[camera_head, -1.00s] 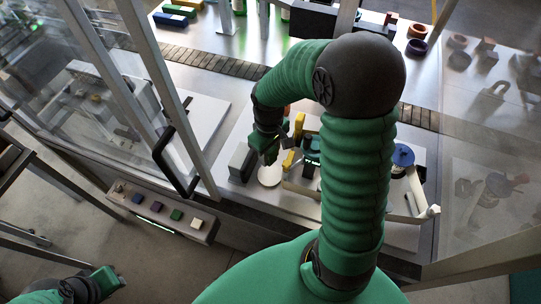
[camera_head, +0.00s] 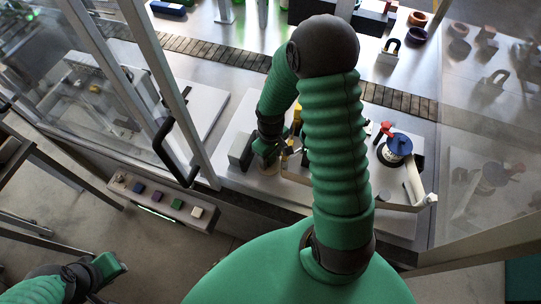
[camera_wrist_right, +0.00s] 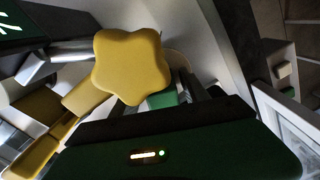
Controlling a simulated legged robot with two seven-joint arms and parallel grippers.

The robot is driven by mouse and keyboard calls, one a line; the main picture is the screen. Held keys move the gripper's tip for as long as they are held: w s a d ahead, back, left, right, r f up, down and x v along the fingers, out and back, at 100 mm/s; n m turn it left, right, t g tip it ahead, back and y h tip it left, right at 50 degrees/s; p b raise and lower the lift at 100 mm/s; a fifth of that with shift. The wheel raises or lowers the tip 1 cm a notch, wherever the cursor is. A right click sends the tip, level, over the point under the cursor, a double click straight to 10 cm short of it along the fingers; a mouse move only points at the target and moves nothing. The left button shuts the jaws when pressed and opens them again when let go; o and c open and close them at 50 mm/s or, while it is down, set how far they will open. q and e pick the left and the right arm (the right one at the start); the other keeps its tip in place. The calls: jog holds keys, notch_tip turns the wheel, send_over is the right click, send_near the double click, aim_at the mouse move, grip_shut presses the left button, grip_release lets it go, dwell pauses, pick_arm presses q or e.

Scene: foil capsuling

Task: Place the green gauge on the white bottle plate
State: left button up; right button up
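My right gripper (camera_head: 266,150) is low over the round bottle plate (camera_head: 267,168), which looks pale tan in shadow; only its near edge shows. In the right wrist view the plate's rim (camera_wrist_right: 181,62) shows behind a yellow star-shaped knob. A small green piece, which looks like the green gauge (camera_wrist_right: 164,98), sits between the dark fingers of my right gripper (camera_wrist_right: 180,93); the knob partly covers it. Whether the gauge touches the plate is hidden. My left gripper (camera_head: 110,267) is at the lower left, far from the plate; its fingers are too unclear to judge.
The yellow star knob (camera_wrist_right: 130,66) is close to the right gripper. A grey block (camera_head: 241,150) stands left of the plate. A blue-topped spool (camera_head: 398,146) and a red-handled tool (camera_head: 383,130) are at right. A button panel (camera_head: 165,203) and door handle (camera_head: 172,158) are at left.

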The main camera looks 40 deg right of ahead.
jog(key=shift+a+r, duration=0.2)
jog(key=shift+a, duration=0.4)
jog(key=shift+w+a+r, duration=0.1)
jog(key=shift+r, duration=0.1)
jog(key=r, duration=0.3)
jog(key=r+b, duration=0.1)
jog(key=r, duration=0.7)
jog(key=shift+d+r, duration=0.1)
jog(key=shift+d, duration=0.25)
jog(key=s+a+m+t, duration=0.1)
jog(key=s+a+t, duration=0.1)
jog(key=a, duration=1.1)
jog(key=shift+s+f+t, duration=0.3)
jog(key=shift+s+f, duration=0.1)
jog(key=shift+s, duration=0.4)
